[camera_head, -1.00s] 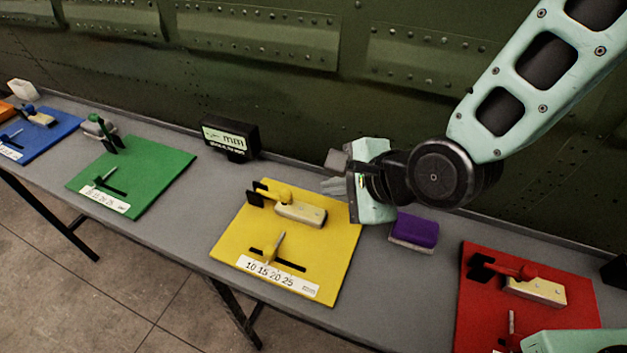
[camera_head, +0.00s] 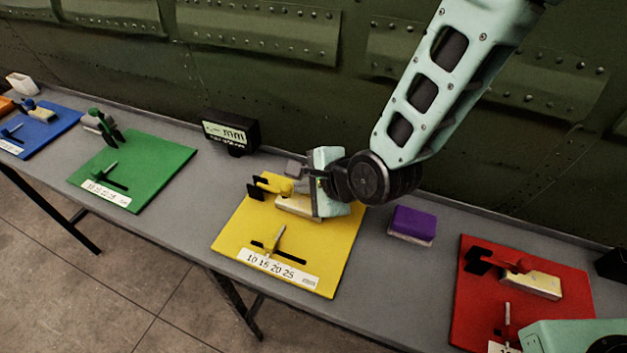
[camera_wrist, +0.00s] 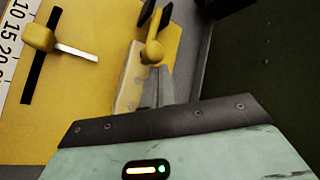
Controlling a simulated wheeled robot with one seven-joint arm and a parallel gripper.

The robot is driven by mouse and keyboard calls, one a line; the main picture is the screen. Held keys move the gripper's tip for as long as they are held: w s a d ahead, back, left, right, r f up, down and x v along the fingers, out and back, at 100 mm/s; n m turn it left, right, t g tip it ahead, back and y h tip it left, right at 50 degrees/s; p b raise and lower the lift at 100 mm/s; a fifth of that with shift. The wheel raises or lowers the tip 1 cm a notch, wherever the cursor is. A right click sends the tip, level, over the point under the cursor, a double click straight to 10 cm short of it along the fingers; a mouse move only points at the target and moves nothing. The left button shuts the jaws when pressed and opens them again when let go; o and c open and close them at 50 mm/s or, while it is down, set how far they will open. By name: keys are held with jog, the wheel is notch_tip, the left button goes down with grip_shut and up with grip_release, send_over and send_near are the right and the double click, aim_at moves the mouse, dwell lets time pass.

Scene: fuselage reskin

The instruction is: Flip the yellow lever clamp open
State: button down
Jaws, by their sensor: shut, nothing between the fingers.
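The yellow lever clamp (camera_head: 274,185) sits on the back part of the yellow board (camera_head: 225,226), with a cream block (camera_head: 292,204) under it. Its black-tipped end points left in the head view. In the wrist view the clamp's yellow lever (camera_wrist: 153,52) shows at top centre, with its rounded knob just ahead of my fingers. My gripper (camera_head: 298,172) is at the right end of the clamp, over the cream block. In the wrist view its fingers (camera_wrist: 165,88) are together and empty, close to the knob; I cannot tell whether they touch it.
A slot with a slider pin (camera_head: 276,237) and a number scale lie at the board's front. A purple-topped block (camera_head: 412,223) stands to the right. A black display box (camera_head: 231,133) stands behind left. Green (camera_head: 160,165) and red (camera_head: 470,310) boards flank the yellow one. The dark riveted panel rises behind.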

jog(key=shift+w+a+f, duration=0.1)
jog(key=shift+f, duration=0.05)
dwell(0.3)
jog(key=shift+r+p, duration=0.4)
jog(key=shift+p, duration=0.3)
jog(key=shift+h, duration=0.3)
jog(key=shift+a+r+g+h+p, duration=0.25)
jog(key=shift+r+h+p, duration=0.3)
jog(key=shift+p, duration=1.05)
